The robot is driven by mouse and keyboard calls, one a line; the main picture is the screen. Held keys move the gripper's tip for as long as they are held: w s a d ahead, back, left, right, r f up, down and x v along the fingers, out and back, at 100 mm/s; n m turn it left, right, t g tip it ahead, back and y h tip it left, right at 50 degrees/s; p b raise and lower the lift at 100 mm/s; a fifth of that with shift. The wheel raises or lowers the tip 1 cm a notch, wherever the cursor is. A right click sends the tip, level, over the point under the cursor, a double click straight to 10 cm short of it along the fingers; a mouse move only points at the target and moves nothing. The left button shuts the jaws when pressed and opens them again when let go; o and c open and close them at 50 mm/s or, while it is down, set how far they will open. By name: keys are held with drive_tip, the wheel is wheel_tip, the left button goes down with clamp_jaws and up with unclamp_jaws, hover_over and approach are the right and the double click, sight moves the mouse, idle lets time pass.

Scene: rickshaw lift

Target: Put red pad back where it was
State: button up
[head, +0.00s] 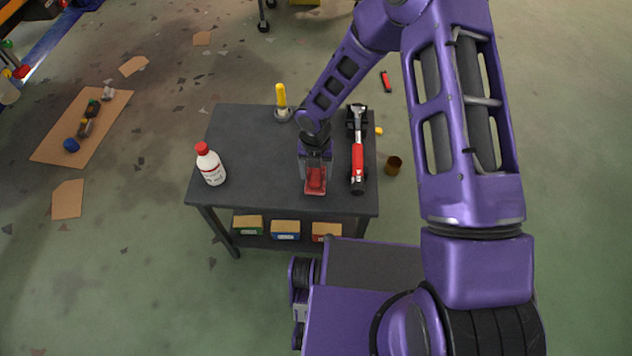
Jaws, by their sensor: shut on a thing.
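The red pad (316,184) is at the right half of the dark workbench (255,140), near its front edge. My gripper (316,172) points down and is shut on the red pad, with its fingers partly covering it. The pad is on or just above the bench top; I cannot tell whether it touches.
A red and black jack-like tool (357,155) lies close to the right of my gripper. A white bottle with a red cap (210,165) stands at the left. A yellow-handled tool (282,100) stands at the back edge. The bench's middle left is clear. Small boxes (286,230) sit on the lower shelf.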

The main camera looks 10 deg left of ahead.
sight(316, 180)
drive_tip(key=shift+f+b, duration=0.4)
drive_tip(key=shift+f, duration=1.55)
drive_tip(key=o, duration=1.3)
wheel_tip(316, 180, up, 12)
drive_tip(key=p, duration=0.2)
drive_tip(key=shift+p, duration=0.35)
